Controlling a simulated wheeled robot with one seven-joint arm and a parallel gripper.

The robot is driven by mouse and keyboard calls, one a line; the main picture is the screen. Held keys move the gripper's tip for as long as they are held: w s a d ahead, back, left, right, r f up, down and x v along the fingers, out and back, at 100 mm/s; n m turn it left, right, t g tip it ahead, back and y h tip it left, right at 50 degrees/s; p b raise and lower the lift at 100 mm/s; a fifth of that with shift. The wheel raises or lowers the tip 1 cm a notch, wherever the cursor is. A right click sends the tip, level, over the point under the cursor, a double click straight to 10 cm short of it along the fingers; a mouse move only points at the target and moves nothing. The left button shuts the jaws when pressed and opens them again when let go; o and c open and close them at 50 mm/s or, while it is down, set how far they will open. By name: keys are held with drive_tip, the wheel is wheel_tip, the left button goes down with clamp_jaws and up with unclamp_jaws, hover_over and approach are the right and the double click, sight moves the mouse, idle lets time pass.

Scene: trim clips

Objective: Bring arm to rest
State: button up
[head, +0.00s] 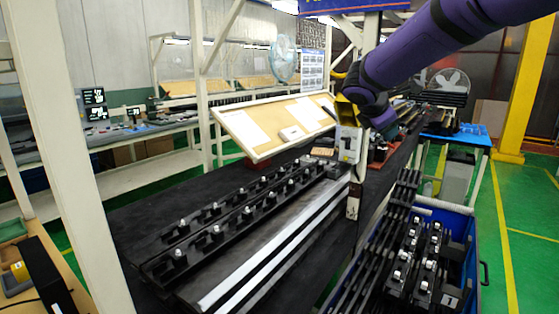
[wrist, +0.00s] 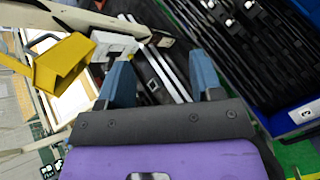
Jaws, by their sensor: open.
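My purple arm reaches in from the upper right in the head view, and its wrist end hangs above the workbench beside a post. My gripper (wrist: 162,74) shows in the wrist view with its two blue fingers wide apart and nothing between them. Its fingers cannot be made out in the head view. Black trim strips with several pale clips (head: 215,230) lie in rows on the dark workbench (head: 130,213), to the left of and below my wrist. Two long pale strips (head: 275,254) lie beside them.
A post carries a white box (head: 348,144) and a yellow holder (wrist: 66,62), close to my gripper. A blue crate (head: 471,262) of black parts stands at right. A tilted board (head: 261,127) stands behind the bench. Green floor (head: 525,235) is clear at far right.

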drive_tip(key=s+d+m+g+y, duration=0.1)
drive_tip(key=s+d+m+y, duration=0.15)
drive_tip(key=s+m, duration=0.85)
drive_tip(key=s+d+m+g+y, duration=0.1)
drive_tip(key=s+d+m+y, duration=0.15)
drive_tip(key=s, duration=1.55)
drive_tip(key=s+a+f+m+y, duration=0.1)
drive_tip(key=s+m, duration=0.2)
drive_tip(key=s, duration=0.2)
drive_tip(key=s+a+f+m+y, duration=0.1)
drive_tip(key=s+f+m, duration=0.1)
drive_tip(key=s, duration=0.4)
drive_tip(key=shift+s+f+m, duration=0.2)
drive_tip(key=shift+f+m, duration=0.1)
drive_tip(key=shift+m, duration=0.35)
